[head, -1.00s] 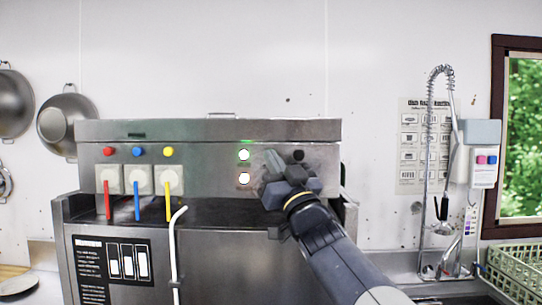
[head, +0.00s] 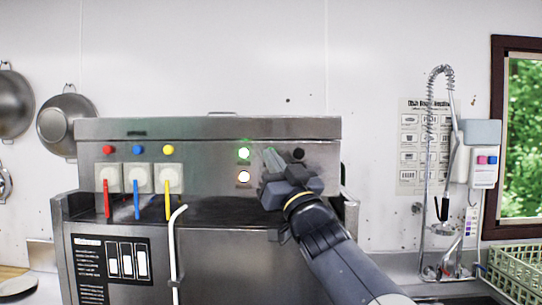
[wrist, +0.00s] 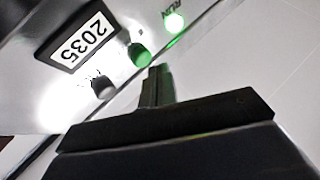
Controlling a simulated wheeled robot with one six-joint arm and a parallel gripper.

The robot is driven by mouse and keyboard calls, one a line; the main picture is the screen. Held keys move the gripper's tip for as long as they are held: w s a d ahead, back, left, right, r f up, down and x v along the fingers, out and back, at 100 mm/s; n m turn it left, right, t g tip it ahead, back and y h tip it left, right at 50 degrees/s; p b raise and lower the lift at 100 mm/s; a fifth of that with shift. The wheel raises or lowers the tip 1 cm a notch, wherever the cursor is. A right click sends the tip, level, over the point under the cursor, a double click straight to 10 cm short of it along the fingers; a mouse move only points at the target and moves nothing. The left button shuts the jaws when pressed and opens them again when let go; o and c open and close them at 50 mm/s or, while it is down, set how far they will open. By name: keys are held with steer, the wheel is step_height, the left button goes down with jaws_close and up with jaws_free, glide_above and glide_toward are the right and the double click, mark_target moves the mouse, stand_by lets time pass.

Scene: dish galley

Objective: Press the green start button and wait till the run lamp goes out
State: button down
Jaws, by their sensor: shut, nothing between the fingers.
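The run lamp (wrist: 174,22), marked RUN, glows bright green in the wrist view. The green start button (wrist: 138,54) sits beside it on the panel. My gripper (wrist: 156,72) is shut and empty, with its fingertips just beside the button; I cannot tell whether they touch it. In the head view my gripper (head: 268,155) is at the right part of the steel machine's front panel. A green lit lamp (head: 243,153) shows just left of the fingertips. The start button is not clearly seen in the head view, probably behind my gripper.
A white light (head: 244,176) is below the green lamp. A dark knob (head: 298,154) is right of my gripper. A grey button (wrist: 102,86) and a 2035 label (wrist: 82,43) are nearby.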

steer(key=s+b, duration=0.2)
steer(key=s, duration=0.3)
stand_by(0.3)
stand_by(0.5)
steer(key=s, duration=0.4)
steer(key=shift+a+b, duration=0.1)
steer(key=shift+b, duration=0.3)
steer(key=shift+w, duration=0.1)
stand_by(0.4)
